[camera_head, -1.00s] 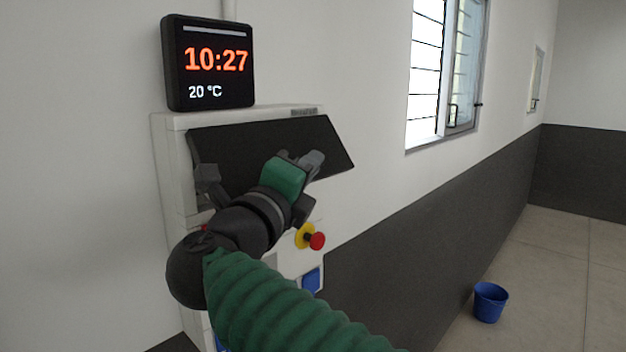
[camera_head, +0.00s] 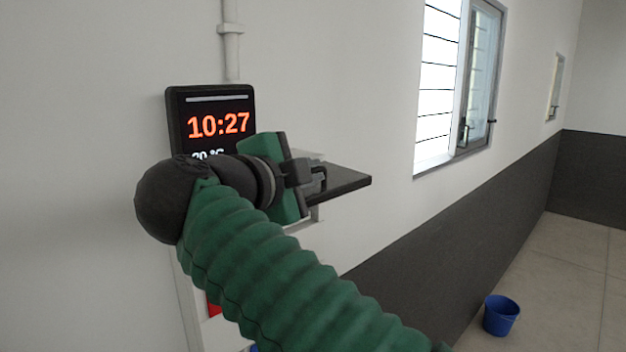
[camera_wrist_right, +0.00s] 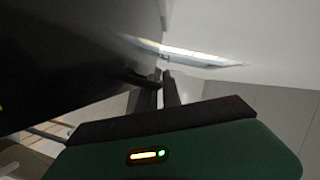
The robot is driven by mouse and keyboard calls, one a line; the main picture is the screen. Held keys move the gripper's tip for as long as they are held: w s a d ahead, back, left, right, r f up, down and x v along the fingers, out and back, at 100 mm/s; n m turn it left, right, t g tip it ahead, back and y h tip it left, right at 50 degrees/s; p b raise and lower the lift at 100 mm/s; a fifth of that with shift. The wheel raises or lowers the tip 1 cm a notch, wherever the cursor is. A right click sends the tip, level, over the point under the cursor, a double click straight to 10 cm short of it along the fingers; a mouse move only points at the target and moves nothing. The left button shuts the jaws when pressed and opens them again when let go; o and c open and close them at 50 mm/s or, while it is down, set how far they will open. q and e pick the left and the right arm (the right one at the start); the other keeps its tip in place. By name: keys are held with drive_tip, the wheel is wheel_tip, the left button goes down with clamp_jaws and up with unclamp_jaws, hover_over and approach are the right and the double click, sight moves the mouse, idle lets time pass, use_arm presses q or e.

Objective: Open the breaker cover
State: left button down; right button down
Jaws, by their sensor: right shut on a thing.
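The breaker cover (camera_head: 345,184) is a dark flat panel, raised to about level and sticking out from the wall box. Much of it is hidden behind my right arm. My right gripper (camera_head: 318,178) is at the cover, its jaws closed on it; the exact grip point is hard to make out. In the right wrist view the dark cover (camera_wrist_right: 70,55) fills the upper left, and the fingers (camera_wrist_right: 161,90) meet close to its edge. My left gripper is not in view.
A black wall clock (camera_head: 215,122) reading 10:27 hangs behind my arm, partly covered. The box's lower front is mostly hidden. An open window (camera_head: 455,90) is on the wall to the right. A blue bucket (camera_head: 500,316) stands on the otherwise clear floor.

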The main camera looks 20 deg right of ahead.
drive_tip(key=shift+w+a+r+n+g, duration=0.2)
drive_tip(key=shift+w+r+n+g, duration=0.2)
drive_tip(key=shift+r+n, duration=0.3)
drive_tip(key=c, duration=1.9)
unclamp_jaws()
drive_tip(key=shift+o, duration=0.5)
drive_tip(key=shift+w, duration=0.1)
